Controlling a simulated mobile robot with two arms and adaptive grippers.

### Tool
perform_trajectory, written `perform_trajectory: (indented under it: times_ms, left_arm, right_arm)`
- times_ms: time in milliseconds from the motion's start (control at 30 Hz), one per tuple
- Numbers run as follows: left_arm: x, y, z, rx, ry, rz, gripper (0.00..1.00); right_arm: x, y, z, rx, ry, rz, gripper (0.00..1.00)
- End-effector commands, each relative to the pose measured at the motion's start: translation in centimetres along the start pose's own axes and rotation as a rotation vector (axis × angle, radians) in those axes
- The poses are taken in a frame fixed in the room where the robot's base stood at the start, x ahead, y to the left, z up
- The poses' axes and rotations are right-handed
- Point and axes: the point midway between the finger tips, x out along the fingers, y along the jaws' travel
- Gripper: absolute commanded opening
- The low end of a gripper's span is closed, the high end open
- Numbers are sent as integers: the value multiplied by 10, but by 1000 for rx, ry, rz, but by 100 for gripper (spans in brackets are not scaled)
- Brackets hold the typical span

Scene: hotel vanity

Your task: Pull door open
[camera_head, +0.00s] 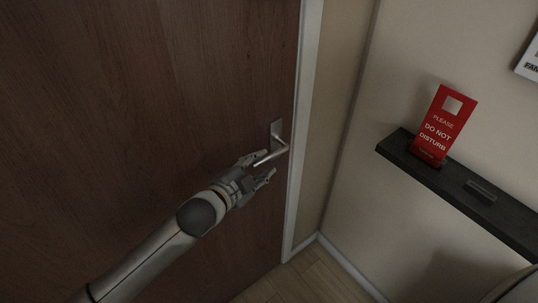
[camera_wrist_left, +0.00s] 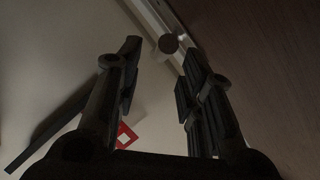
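The brown wooden door (camera_head: 150,80) fills the left of the head view and looks shut against its white frame (camera_head: 304,120). Its silver lever handle (camera_head: 277,140) is near the door's right edge, with the lever pointing left. My left gripper (camera_head: 266,168) is at the lever, its two fingers spread apart. The upper finger overlaps the lever's free end in the picture; I cannot tell whether they touch. In the left wrist view the open fingers (camera_wrist_left: 158,75) have a gap between them. A dark round end (camera_wrist_left: 168,43), perhaps the handle, shows beyond the gap. My right gripper is not in view.
A dark wall shelf (camera_head: 475,196) stands out at the right, with a red do-not-disturb sign (camera_head: 443,125) and a small dark object (camera_head: 481,190) on it. A strip of wooden floor (camera_head: 310,280) is clear below.

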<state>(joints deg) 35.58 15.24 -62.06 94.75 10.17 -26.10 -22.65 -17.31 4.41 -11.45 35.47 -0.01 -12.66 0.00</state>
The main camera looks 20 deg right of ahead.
Motion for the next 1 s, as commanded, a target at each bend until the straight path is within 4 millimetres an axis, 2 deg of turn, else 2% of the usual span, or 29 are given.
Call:
perform_trajectory:
  times_ms: [200,400,867,1000]
  left_arm:
    - [28,-1,-1,0,-1,0,35]
    - [45,-1,0,1,0,-1,35]
    - [52,0,0,0,0,-1,35]
    - [52,0,0,0,0,-1,19]
  right_arm:
    - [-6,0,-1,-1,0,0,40]
    - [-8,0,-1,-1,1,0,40]
    - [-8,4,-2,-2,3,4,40]
    - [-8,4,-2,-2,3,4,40]
